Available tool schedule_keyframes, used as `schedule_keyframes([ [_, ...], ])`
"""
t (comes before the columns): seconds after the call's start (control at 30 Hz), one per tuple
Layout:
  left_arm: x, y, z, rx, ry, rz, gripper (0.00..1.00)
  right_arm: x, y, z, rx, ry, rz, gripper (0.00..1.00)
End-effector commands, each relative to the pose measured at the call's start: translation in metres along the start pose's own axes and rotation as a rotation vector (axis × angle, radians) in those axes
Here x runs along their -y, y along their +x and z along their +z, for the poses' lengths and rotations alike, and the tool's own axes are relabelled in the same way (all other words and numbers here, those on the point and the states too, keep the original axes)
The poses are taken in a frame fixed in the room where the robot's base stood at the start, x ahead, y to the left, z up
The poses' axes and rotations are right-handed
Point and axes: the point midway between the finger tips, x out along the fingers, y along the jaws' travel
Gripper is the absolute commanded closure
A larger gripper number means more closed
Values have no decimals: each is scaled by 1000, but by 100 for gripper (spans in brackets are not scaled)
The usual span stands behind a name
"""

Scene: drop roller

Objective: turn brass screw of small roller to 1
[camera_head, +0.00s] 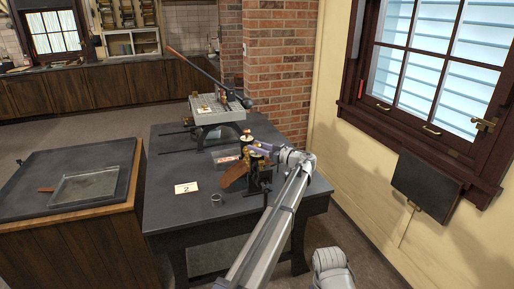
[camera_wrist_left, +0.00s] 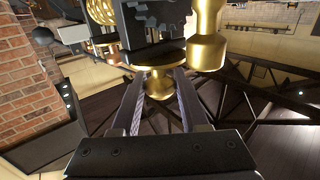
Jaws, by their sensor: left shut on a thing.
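The small roller (camera_head: 254,178) is a dark machine with brass parts near the right side of the dark table. My left gripper (camera_head: 262,149) reaches its upper part from the right. In the left wrist view, a brass screw (camera_wrist_left: 158,86) with a round flared head sits between the two fingers of my left gripper (camera_wrist_left: 160,98), which is shut on it. The screw is below a dark toothed part (camera_wrist_left: 158,14) of the roller. Any mark or number on the screw is not readable. My right gripper is not in view.
A card reading 2 (camera_head: 186,188) and a small metal ring (camera_head: 216,199) lie on the table (camera_head: 165,212). A machine with a long lever (camera_head: 208,73) stands behind. A cabinet with a glass tray (camera_head: 88,186) is at left. A cream wall and window are at right.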

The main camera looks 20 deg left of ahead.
Motion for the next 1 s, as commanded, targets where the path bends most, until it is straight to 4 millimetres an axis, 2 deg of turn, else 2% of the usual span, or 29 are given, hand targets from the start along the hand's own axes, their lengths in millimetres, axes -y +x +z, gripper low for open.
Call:
schedule_keyframes([
  [0.47,0,0,0,-1,0,-11,100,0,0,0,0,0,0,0],
  [0.5,0,0,0,-1,0,-11,54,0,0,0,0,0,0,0],
  [0.73,0,0,0,-1,0,-11,28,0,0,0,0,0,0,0],
  [1.0,0,0,0,0,0,-11,27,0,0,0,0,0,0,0],
])
